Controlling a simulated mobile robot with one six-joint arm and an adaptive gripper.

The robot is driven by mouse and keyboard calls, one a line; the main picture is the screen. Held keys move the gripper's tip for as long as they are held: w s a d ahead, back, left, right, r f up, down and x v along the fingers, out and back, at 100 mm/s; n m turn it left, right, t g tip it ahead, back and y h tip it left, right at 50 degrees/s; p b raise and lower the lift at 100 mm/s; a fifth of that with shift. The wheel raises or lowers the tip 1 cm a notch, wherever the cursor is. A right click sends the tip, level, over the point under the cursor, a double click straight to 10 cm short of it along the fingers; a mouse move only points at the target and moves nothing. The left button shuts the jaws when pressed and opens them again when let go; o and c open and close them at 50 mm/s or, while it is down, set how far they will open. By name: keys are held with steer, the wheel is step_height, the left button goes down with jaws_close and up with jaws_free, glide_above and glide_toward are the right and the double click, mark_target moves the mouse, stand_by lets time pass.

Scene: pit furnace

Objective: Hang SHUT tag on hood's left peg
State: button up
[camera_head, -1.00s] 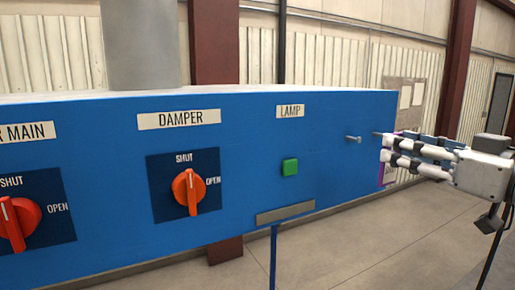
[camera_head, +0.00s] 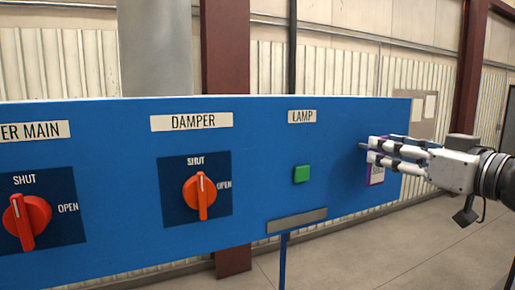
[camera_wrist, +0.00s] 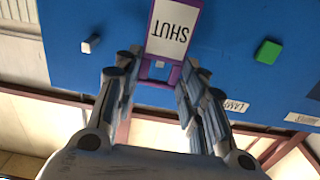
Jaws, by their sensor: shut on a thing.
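The SHUT tag is a white card in a purple frame. It shows upside down at the top middle of the wrist view (camera_wrist: 172,30) and as a purple sliver below my fingers in the head view (camera_head: 376,176). My gripper (camera_head: 374,151) is shut on the tag's looped end, in front of the blue hood's right part (camera_head: 335,165). A metal peg tip (camera_head: 362,145) shows just left of my fingertips. Another peg (camera_wrist: 91,43) stands bare at the left in the wrist view. Something pale shows inside the tag's loop; I cannot tell whether a peg passes through it.
The hood carries a green lamp button (camera_head: 301,174), a grey plate (camera_head: 297,221) and red knobs for the damper (camera_head: 199,190) and main (camera_head: 27,218). A notice board (camera_head: 423,113) hangs on the wall behind. The floor to the right is clear.

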steer(key=shift+b+x, duration=0.3)
steer(key=shift+x, duration=1)
steer(key=shift+w+a+f+p, duration=0.15)
steer(key=shift+w+f+p, duration=0.25)
steer(key=shift+w+f, duration=0.05)
steer(key=shift+f, duration=0.1)
steer(key=o, duration=0.9)
steer(key=shift+o, duration=0.2)
